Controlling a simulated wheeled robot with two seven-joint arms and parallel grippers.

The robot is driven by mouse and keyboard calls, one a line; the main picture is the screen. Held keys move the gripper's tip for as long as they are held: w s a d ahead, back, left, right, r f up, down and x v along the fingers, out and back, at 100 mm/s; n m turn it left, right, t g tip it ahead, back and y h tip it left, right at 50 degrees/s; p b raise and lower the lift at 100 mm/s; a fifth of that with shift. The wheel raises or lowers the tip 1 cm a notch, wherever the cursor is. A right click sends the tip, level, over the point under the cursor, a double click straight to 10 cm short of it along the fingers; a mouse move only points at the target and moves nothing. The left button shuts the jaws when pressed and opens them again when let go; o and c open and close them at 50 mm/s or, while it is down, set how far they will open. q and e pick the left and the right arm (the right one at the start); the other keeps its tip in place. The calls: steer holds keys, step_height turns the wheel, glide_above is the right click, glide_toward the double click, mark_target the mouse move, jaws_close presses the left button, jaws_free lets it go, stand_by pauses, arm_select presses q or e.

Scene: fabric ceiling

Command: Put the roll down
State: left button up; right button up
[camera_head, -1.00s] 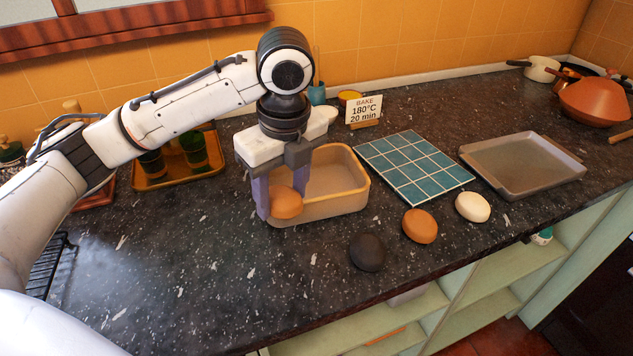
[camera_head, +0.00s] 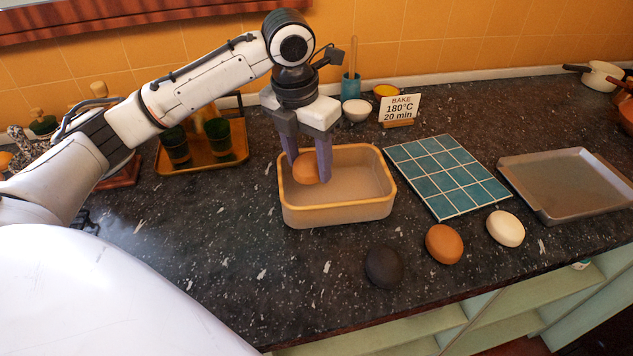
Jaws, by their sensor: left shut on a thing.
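My left gripper (camera_head: 309,172) is shut on an orange-brown roll (camera_head: 306,167). It holds the roll over the back left part of the tan rectangular bin (camera_head: 340,211), within its opening. I cannot tell whether the roll touches the bin's floor. The rest of the bin looks empty. Three more rolls lie apart on the counter in front: a black one (camera_head: 384,267), an orange-brown one (camera_head: 444,243) and a white one (camera_head: 505,228). My right gripper is not in view.
A blue tiled board (camera_head: 447,176) lies right of the bin, then a grey metal tray (camera_head: 565,182). A "BAKE 180°C 20 min" sign (camera_head: 400,108) stands behind. An amber tray (camera_head: 203,155) with green cups is at left. The counter's front left is clear.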

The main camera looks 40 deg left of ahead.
mark_target(310, 196)
arm_select(q)
steer(key=shift+f, duration=2.8)
steer(key=shift+f, duration=0.15)
steer(key=o, duration=0.8)
steer(key=r, duration=0.4)
steer(key=s+r, duration=0.1)
steer(key=r, duration=0.7)
steer(key=shift+s+r, duration=0.15)
steer(key=shift+s, duration=0.25)
